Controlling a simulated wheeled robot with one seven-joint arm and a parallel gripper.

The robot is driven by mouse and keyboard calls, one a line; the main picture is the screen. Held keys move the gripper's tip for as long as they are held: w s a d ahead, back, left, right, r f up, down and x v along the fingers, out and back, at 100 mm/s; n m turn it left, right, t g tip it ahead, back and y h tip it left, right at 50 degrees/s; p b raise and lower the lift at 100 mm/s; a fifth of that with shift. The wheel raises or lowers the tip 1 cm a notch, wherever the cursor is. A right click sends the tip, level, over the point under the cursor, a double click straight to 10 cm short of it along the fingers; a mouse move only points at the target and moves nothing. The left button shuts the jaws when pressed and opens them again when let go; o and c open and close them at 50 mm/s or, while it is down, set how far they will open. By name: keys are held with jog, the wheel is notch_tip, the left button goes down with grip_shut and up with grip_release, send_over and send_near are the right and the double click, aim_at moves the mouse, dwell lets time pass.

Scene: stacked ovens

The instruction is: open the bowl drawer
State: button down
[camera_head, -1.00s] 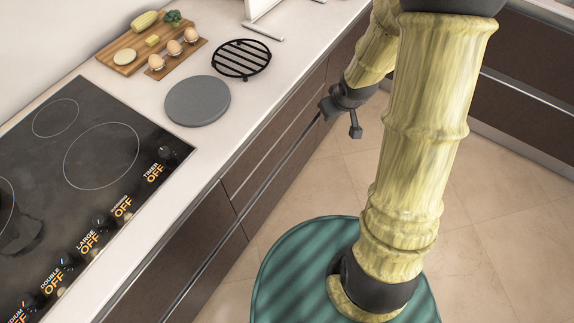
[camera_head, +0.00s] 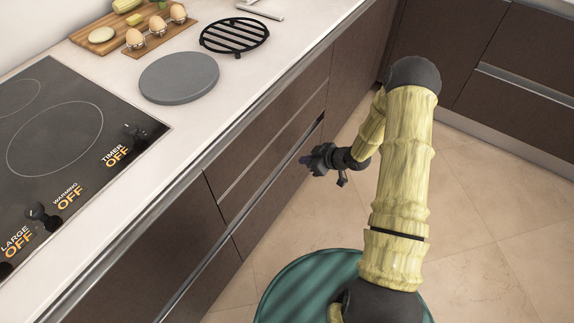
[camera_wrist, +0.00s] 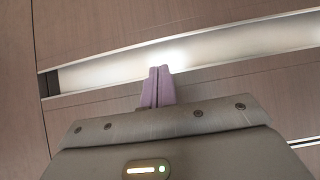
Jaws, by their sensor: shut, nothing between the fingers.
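Brown drawer fronts run under the counter, an upper one (camera_head: 268,132) and a lower one (camera_head: 268,207), with metal grip channels along their edges. No bowl shows, so I cannot tell which is the bowl drawer. My gripper (camera_head: 304,160) is beside these fronts, pointing at them. In the wrist view its two purple fingers (camera_wrist: 158,84) are together, with nothing between them. Their tips overlap a bright metal grip channel (camera_wrist: 215,45) between two brown panels. I cannot tell whether they touch it. The drawers look closed, though my gripper hides part of the fronts.
A black cooktop (camera_head: 65,140) is set in the white counter (camera_head: 150,190) at left. A grey round plate (camera_head: 179,77), a black trivet (camera_head: 235,36) and a board with eggs (camera_head: 153,30) lie on the counter. The tiled floor (camera_head: 490,230) is clear at right.

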aim_at(287, 163)
jog(key=shift+a, duration=0.1)
jog(key=b+x, duration=0.2)
jog(key=x, duration=0.8)
jog(key=shift+b, duration=0.3)
jog(key=shift+d, duration=0.25)
